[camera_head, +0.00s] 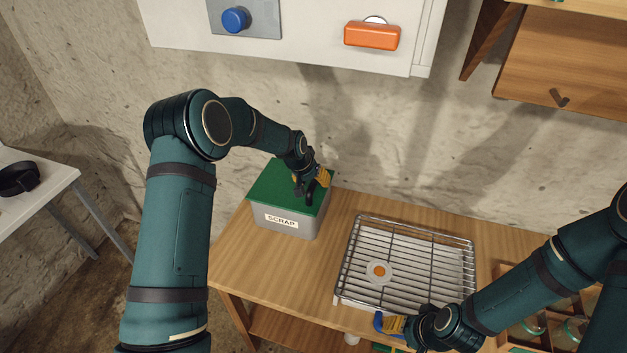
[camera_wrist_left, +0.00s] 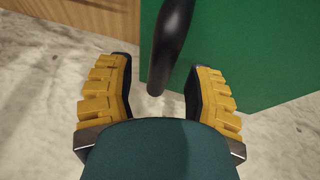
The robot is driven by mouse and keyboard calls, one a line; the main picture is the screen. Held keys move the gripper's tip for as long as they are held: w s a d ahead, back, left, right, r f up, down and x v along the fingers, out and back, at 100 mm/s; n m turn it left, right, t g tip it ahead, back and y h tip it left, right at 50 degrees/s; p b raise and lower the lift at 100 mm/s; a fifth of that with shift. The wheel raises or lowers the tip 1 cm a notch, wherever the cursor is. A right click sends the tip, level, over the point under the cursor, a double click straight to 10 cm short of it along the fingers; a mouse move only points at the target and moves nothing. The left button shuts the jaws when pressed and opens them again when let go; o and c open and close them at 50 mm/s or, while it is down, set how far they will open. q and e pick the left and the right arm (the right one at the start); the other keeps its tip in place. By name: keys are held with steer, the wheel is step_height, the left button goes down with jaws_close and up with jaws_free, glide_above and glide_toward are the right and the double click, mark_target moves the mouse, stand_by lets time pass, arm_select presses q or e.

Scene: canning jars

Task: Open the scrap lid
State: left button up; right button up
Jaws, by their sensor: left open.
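The grey scrap box (camera_head: 287,222) with a "SCRAP" label stands at the left of the wooden table. Its flat green lid (camera_head: 270,184) lies shut on top and fills the upper right of the left wrist view (camera_wrist_left: 260,50). A black handle (camera_wrist_left: 172,45) on the lid reaches in between my left gripper's fingers (camera_wrist_left: 160,95). The left gripper (camera_head: 311,182) is open, with a finger on each side of the handle; contact is not clear. My right gripper (camera_head: 395,324) is at the table's front edge beside a blue piece (camera_head: 378,321); its grip is unclear.
A wire rack (camera_head: 440,240) with a pale disc with an orange centre (camera_head: 379,271) is right of the box. A white panel (camera_head: 300,45) with a blue knob (camera_head: 235,19) and an orange handle (camera_head: 371,36) hangs above. Bare table (camera_head: 335,215) lies between box and rack.

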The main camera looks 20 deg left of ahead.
arm_select(q)
steer(key=shift+w+f, duration=0.1)
steer(key=shift+f, duration=0.1)
jaws_close()
steer(key=shift+r, duration=0.3)
